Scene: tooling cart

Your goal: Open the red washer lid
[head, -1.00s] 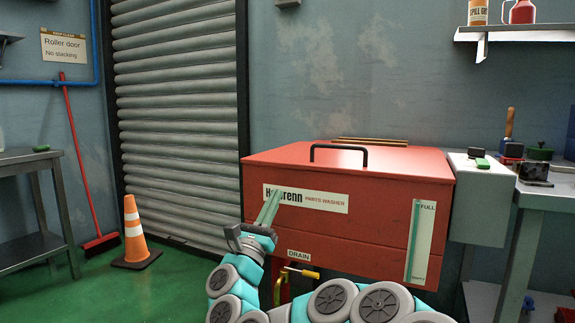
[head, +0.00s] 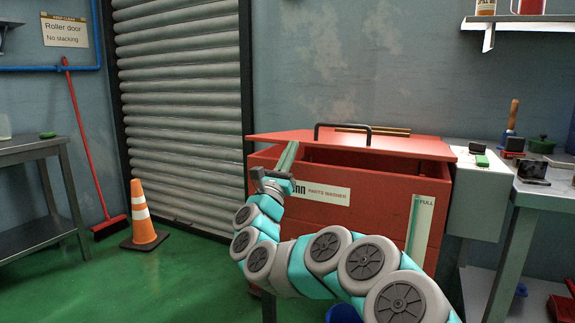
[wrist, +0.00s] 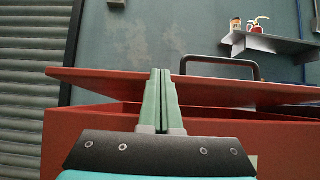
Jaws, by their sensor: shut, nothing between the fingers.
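The red parts washer (head: 400,200) stands against the wall. Its red lid (head: 284,137) is raised a little at the front, with a dark gap between lid and body. A black bar handle (head: 342,126) is on the lid. My gripper (head: 290,148) is shut and empty, with its green fingers at the front edge of the lid, left of the handle. In the wrist view, the shut fingers (wrist: 160,75) reach across the lid edge (wrist: 100,77), and the handle (wrist: 215,59) is to their right. Whether the fingertips touch the lid's underside is hard to tell.
A side box (head: 478,195) and a workbench (head: 545,190) stand close on the right. A wall shelf (head: 520,20) hangs above. An orange cone (head: 140,215) and a red broom (head: 85,140) are at the left.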

